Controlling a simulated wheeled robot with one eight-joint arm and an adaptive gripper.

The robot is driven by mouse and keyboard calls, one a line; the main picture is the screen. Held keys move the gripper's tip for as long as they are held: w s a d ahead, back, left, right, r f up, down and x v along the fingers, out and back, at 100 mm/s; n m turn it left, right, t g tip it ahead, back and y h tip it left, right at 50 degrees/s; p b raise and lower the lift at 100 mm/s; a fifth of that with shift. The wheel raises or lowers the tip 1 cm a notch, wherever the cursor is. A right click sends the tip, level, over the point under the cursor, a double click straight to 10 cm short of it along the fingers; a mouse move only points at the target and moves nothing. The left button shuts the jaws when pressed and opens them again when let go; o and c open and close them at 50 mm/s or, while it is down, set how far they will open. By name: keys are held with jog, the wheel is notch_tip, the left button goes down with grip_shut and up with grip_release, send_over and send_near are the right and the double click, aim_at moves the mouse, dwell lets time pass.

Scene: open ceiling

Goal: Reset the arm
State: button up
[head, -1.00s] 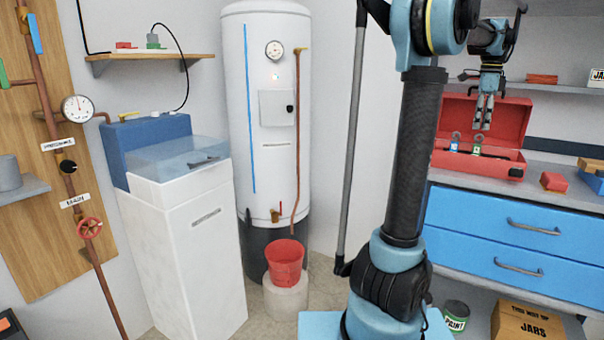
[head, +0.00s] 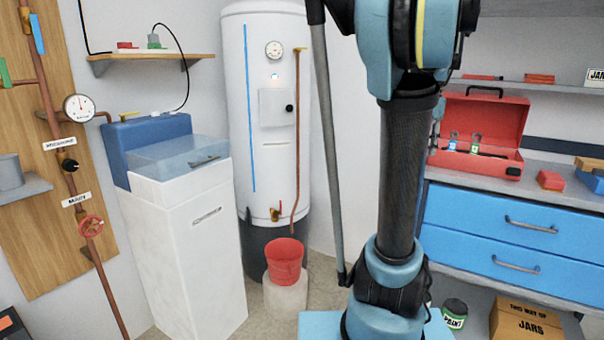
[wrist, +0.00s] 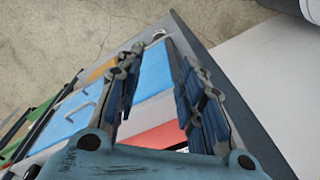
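My arm (head: 400,180) stands upright in the middle right of the head view, its upper joint cut off by the top edge. Below the gap lie the blue drawer front and the grey counter edge (wrist: 235,105). Part of a red surface (wrist: 155,137) shows near the gripper's base.
An open red toolbox (head: 490,115) stands on the counter above blue drawers (head: 470,222). A white boiler (head: 268,170), a red bucket (head: 284,262) and a white cabinet with a clear lid (head: 180,160) are left of the arm.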

jog(key=s+a+f+n, duration=0.7)
jog(key=s+a+f, duration=0.2)
jog(key=f, duration=0.3)
jog(key=s+a+f+n+t, duration=0.1)
jog(key=s+a+f+n, duration=0.7)
jog(key=s+a+f, duration=0.2)
notch_tip(320, 180, down, 3)
jog(key=shift+r, duration=0.15)
